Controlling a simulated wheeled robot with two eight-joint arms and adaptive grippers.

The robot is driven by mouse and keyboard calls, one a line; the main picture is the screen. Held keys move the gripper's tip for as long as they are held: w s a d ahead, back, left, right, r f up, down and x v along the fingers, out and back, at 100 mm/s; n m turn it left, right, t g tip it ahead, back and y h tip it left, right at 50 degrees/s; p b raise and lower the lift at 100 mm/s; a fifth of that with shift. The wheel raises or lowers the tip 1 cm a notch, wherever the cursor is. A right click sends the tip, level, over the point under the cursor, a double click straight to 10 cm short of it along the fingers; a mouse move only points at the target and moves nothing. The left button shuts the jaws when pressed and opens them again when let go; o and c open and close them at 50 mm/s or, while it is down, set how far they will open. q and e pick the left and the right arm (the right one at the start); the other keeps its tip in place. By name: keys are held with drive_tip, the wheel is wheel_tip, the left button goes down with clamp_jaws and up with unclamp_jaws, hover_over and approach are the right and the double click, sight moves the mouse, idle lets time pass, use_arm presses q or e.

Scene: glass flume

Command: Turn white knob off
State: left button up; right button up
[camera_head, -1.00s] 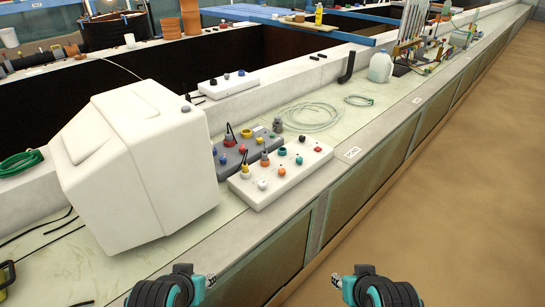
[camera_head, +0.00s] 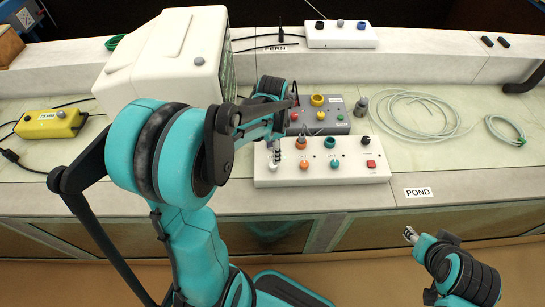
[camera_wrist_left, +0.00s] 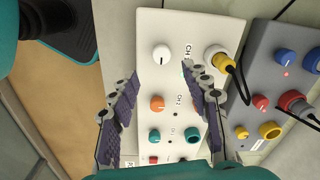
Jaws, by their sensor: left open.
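I cannot tell any contact. My right gripper (camera_head: 410,235) is low at the right, away from the box; its jaws are unclear.
An orange knob (camera_wrist_left: 157,103) is beside the white one. A grey control box (camera_head: 335,128) stands behind. A large white case (camera_head: 165,65) is left; coiled tubing (camera_head: 420,115) is right.

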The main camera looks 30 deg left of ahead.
sight(273, 166)
use_arm(q)
drive_tip(key=shift+w+a+f, duration=0.1)
drive_tip(key=shift+w+f, duration=0.15)
drive_tip(key=shift+w, duration=0.05)
drive_tip(key=shift+f, duration=0.4)
wheel_tip(273, 166, down, 7)
drive_tip(key=b, duration=0.3)
drive_tip(key=shift+s, duration=0.1)
clamp_jaws()
